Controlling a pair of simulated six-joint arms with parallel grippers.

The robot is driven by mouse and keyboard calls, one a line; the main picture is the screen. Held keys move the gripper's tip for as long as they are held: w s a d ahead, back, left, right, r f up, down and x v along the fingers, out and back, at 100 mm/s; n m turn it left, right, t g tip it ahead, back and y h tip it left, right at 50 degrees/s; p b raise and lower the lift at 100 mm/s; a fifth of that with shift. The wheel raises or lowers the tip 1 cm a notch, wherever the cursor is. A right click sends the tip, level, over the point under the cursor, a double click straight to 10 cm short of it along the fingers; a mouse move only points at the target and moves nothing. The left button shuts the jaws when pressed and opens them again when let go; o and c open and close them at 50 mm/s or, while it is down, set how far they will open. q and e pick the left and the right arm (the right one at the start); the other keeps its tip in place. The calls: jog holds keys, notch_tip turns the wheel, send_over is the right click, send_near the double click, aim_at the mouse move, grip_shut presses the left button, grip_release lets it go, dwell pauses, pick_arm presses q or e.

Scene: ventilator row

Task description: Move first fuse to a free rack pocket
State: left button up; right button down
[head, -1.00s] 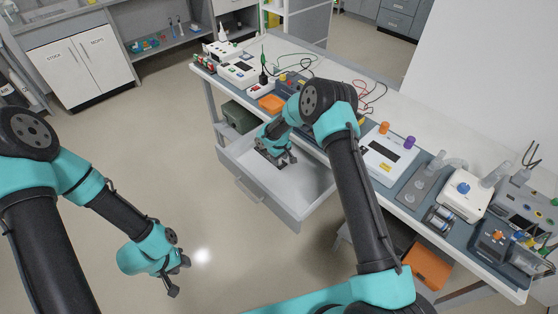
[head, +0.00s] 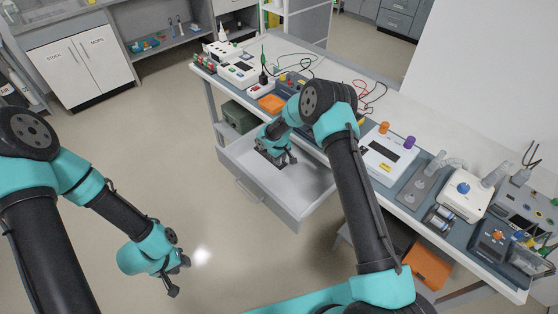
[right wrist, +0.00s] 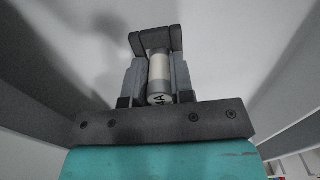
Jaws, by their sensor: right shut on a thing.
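My right gripper (head: 279,160) is down inside the open white drawer (head: 250,196) under the bench. In the right wrist view my right gripper (right wrist: 161,38) is shut on a fuse (right wrist: 159,70), a pale cream cylinder with a grey band at its far end and a white near end with dark lettering. The fuse lies between the two dark fingers. In the head view the fuse is too small and hidden to make out. My left gripper (head: 178,278) hangs over bare floor at the lower left, away from the bench. I cannot pick out the rack in these views.
A green box (head: 239,117) stands beneath. Drawer walls surround the right gripper. The drawer's front part is empty.

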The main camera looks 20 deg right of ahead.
jog(key=shift+r, duration=0.35)
dwell(0.3)
jog(key=shift+r, duration=2.2)
